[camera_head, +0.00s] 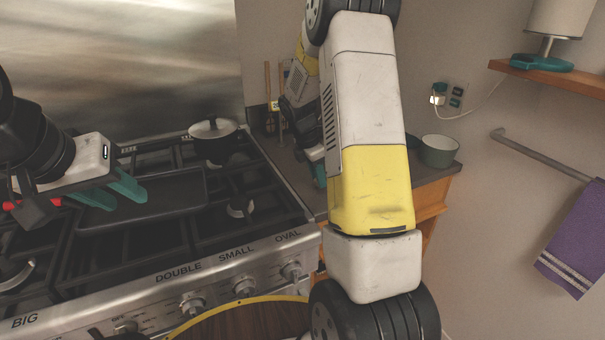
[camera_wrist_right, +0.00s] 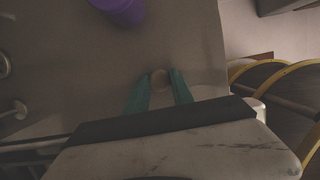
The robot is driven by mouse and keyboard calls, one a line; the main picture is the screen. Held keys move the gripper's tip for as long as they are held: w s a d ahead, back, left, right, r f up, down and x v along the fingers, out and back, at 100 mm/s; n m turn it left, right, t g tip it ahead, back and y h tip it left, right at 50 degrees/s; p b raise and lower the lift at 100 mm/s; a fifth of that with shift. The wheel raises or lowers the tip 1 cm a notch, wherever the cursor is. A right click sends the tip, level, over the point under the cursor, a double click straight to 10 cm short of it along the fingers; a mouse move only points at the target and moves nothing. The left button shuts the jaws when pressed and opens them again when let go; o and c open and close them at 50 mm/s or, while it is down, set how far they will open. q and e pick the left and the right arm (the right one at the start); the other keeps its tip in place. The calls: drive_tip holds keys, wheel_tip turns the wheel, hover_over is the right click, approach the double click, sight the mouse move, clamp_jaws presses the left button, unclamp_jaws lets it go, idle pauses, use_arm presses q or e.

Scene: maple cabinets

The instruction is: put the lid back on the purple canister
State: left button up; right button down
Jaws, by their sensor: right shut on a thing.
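The purple canister (camera_wrist_right: 120,9) shows at the top edge of the right wrist view, partly cut off, on the grey counter. My right gripper (camera_wrist_right: 160,84) is shut on a small round brownish thing (camera_wrist_right: 159,77), which appears to be the lid. The canister stands ahead and a little left of the fingertips, apart from them. I cannot tell the lid's height above the counter. In the head view my right arm hides the canister and the lid. My left gripper (camera_head: 116,194) is open and empty over the stove.
The stove (camera_head: 220,262) fills the left, with a lidded pot (camera_head: 213,146) and a dark griddle (camera_head: 150,205). A green bowl (camera_head: 439,151) stands at the counter's right end. Utensils (camera_head: 275,95) stand at the back wall. A purple towel (camera_head: 578,240) hangs on the right.

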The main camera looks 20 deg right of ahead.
drive_tip(key=shift+r, duration=0.1)
wheel_tip(320, 180, up, 10)
idle(0.5)
